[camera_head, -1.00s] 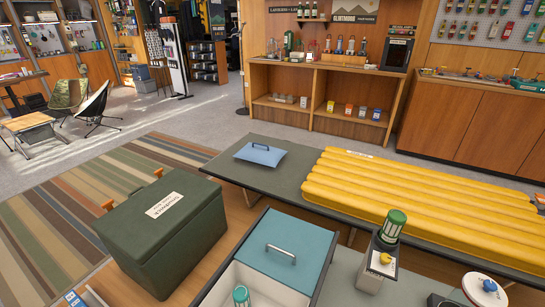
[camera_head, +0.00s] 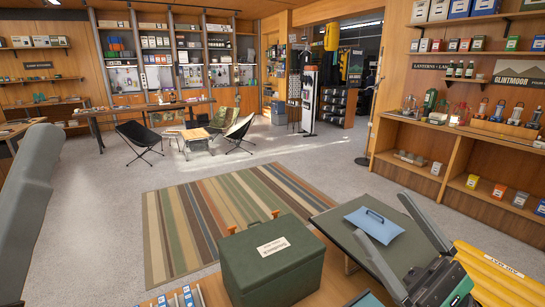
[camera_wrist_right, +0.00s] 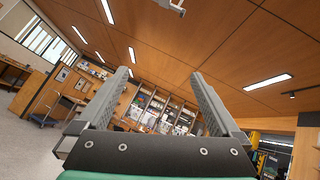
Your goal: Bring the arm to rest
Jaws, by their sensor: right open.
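My right gripper (camera_head: 384,216) is at the lower right of the head view. Its two grey fingers are spread and nothing is between them. It is raised, and in the picture it overlaps the dark table near the blue pouch. In the right wrist view the same gripper (camera_wrist_right: 160,74) has its fingers wide apart, with the shop's ceiling and far shelves beyond them. A grey part of mine stands at the left edge of the head view.
A green cooler box (camera_head: 275,265) stands below the middle. Wall shelves (camera_head: 465,160) stand at the right. The striped rug (camera_head: 225,205) and floor behind the cooler are clear.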

